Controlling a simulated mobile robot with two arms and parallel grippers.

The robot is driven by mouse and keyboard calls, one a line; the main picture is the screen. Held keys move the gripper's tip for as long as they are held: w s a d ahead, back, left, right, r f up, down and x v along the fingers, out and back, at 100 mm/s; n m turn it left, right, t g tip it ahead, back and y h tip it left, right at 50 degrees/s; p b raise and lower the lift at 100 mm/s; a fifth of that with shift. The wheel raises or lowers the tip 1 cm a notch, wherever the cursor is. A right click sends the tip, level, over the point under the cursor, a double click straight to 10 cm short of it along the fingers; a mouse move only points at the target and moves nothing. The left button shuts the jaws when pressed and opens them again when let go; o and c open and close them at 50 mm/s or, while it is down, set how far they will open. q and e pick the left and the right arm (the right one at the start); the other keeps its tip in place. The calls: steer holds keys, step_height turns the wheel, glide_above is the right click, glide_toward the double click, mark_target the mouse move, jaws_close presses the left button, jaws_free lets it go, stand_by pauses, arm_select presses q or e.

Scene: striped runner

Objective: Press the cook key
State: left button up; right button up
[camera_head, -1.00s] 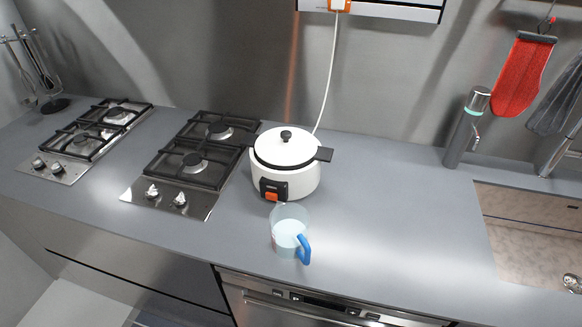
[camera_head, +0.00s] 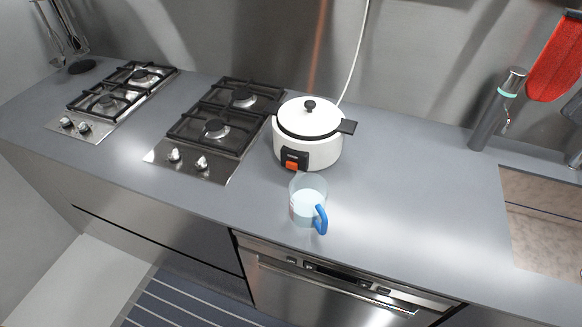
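A white rice cooker (camera_head: 307,137) stands on the grey counter, right of the nearer gas hob. Its lid, with a black knob, is on. An orange key (camera_head: 292,166) sits on a black panel low on its front left. A clear measuring cup (camera_head: 307,200) with a blue handle and pale liquid stands on the counter in front of the cooker, close to the key. Neither of my grippers is in the view.
Two black-grated hobs (camera_head: 209,131) lie to the left. A white cord (camera_head: 355,55) rises behind the cooker. The counter (camera_head: 410,190) between cooker and sink is clear.

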arm_select(q)
jaws_close()
stand_by(1.4)
